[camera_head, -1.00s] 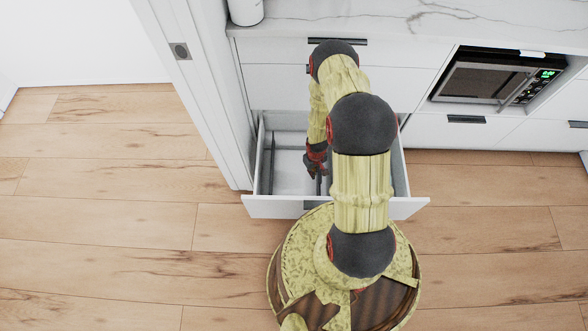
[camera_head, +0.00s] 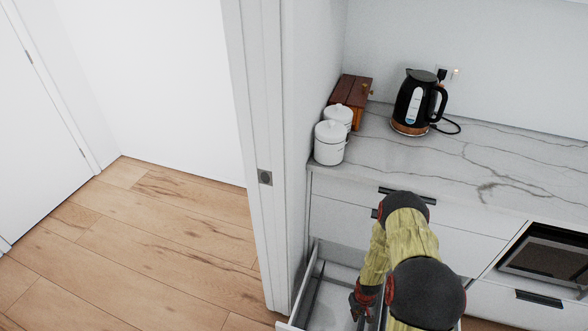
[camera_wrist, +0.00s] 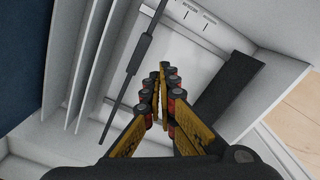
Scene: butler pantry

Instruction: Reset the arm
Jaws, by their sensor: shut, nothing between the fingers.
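My arm reaches down over an open white drawer (camera_head: 320,308) below the counter in the head view. My gripper (camera_head: 362,308) shows there only in part, near the bottom edge, over the drawer. In the wrist view, my gripper (camera_wrist: 163,82) has its two fingers together with nothing between them. It points into the drawer interior (camera_wrist: 183,55), above its pale floor. I cannot tell how far the fingertips are from the floor.
A thin dark bar (camera_wrist: 143,48) and a wider dark strip (camera_wrist: 228,88) lie near my fingers. The drawer wall (camera_wrist: 272,55) is close. A door frame (camera_head: 262,150) stands left. The counter holds white canisters (camera_head: 329,143), a wooden box (camera_head: 352,98) and a black kettle (camera_head: 414,100).

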